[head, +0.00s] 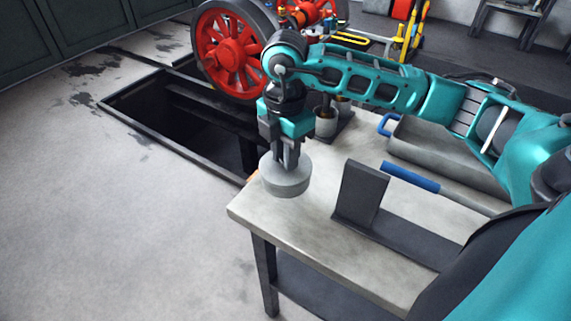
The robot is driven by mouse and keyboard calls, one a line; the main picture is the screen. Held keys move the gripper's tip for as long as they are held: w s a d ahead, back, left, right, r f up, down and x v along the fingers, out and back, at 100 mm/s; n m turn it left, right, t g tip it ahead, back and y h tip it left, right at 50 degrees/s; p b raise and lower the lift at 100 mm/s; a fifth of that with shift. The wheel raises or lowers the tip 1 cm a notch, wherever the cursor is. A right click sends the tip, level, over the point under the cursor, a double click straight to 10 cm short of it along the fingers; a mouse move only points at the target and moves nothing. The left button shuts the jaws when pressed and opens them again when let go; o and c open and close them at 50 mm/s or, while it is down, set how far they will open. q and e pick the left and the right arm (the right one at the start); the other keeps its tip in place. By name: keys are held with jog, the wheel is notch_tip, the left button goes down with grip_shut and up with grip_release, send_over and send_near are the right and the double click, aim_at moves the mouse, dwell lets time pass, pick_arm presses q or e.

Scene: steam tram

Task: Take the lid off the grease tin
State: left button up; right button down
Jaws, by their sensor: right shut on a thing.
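A round grey piece, which looks like the grease tin's lid (286,179), is at the far left corner of the workbench. My right gripper (287,160) points straight down and is shut on the top of it. The fingers hide what they grip in the middle of the lid. I cannot make out a separate tin body below it, nor tell whether the lid sits on the tin or is clear of it. My left gripper is not in view.
The workbench (310,232) carries a dark upright plate on a base (361,194), a blue-handled tool (410,177), a grey trough-like tray (430,150) and small pots (326,124). An open floor pit (190,118) and a red wheel (232,52) lie beyond.

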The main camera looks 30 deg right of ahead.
notch_tip(320, 180, up, 15)
jog(key=p, duration=0.2)
jog(key=shift+r, duration=0.2)
jog(key=shift+r+p, duration=0.2)
jog(key=shift+p, duration=0.1)
notch_tip(320, 180, up, 2)
jog(key=shift+r+p, duration=0.1)
jog(key=shift+p, duration=0.9)
jog(key=shift+r, duration=0.1)
jog(key=shift+r+p, duration=0.45)
jog(key=shift+r, duration=0.15)
